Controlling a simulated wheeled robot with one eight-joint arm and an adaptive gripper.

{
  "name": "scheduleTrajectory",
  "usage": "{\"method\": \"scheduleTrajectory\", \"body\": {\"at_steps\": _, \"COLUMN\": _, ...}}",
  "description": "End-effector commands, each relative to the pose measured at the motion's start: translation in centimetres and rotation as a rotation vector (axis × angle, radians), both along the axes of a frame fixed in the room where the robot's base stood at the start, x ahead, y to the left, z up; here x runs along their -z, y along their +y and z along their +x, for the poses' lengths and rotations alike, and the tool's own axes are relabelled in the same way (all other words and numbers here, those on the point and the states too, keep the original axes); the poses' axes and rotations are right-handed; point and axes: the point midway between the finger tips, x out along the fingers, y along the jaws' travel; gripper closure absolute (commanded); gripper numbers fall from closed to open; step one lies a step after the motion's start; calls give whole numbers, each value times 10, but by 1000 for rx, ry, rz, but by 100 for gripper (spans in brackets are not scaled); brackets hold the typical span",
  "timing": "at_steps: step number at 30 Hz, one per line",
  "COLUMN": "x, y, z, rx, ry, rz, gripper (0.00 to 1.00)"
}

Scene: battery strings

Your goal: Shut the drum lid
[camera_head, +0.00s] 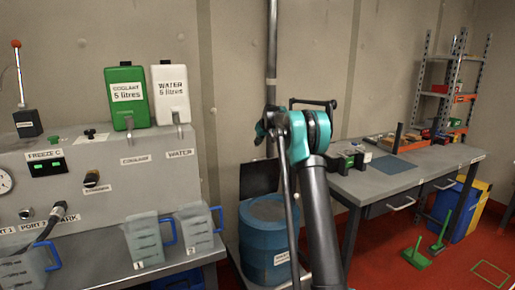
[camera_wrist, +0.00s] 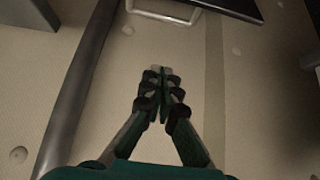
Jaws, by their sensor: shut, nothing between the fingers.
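The blue drum (camera_head: 262,245) stands on the floor between the two benches in the head view, with a label partly hidden by my arm. A dark flat panel (camera_head: 258,177), which looks like the raised lid, stands upright behind the drum's top against the wall. In the wrist view a dark flat edge (camera_wrist: 235,7) and a pale bar like a handle (camera_wrist: 163,12) show at the top; I cannot tell whether they belong to the lid. My gripper (camera_wrist: 160,76) is shut and empty, facing the wall. In the head view its fingers are hard to make out beside my teal wrist.
The left bench holds a grey panel (camera_head: 110,178), a green coolant can (camera_head: 127,97), a white water can (camera_head: 171,95) and clear jugs (camera_head: 145,240). The right workbench (camera_head: 430,165) stands close beside my arm.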

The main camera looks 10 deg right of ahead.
Motion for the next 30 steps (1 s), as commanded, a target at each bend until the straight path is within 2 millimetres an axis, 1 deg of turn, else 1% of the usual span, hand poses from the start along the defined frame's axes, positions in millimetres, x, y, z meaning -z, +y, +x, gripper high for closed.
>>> {"method": "scheduleTrajectory", "body": {"at_steps": 1, "x": 7, "y": 2, "z": 5, "rx": 0, "ry": 0, "rz": 0, "gripper": 100}}
{"method": "scheduleTrajectory", "body": {"at_steps": 6, "x": 31, "y": 8, "z": 23, "rx": 0, "ry": 0, "rz": 0, "gripper": 100}}
{"method": "scheduleTrajectory", "body": {"at_steps": 17, "x": 67, "y": 18, "z": 52, "rx": -1, "ry": 0, "rz": 1, "gripper": 100}}
{"method": "scheduleTrajectory", "body": {"at_steps": 18, "x": 66, "y": 15, "z": 45, "rx": 0, "ry": 0, "rz": 0, "gripper": 100}}
{"method": "scheduleTrajectory", "body": {"at_steps": 24, "x": 74, "y": 9, "z": 27, "rx": 1, "ry": 0, "rz": 0, "gripper": 100}}
{"method": "scheduleTrajectory", "body": {"at_steps": 30, "x": 78, "y": 5, "z": 16, "rx": 1, "ry": 0, "rz": 0, "gripper": 100}}
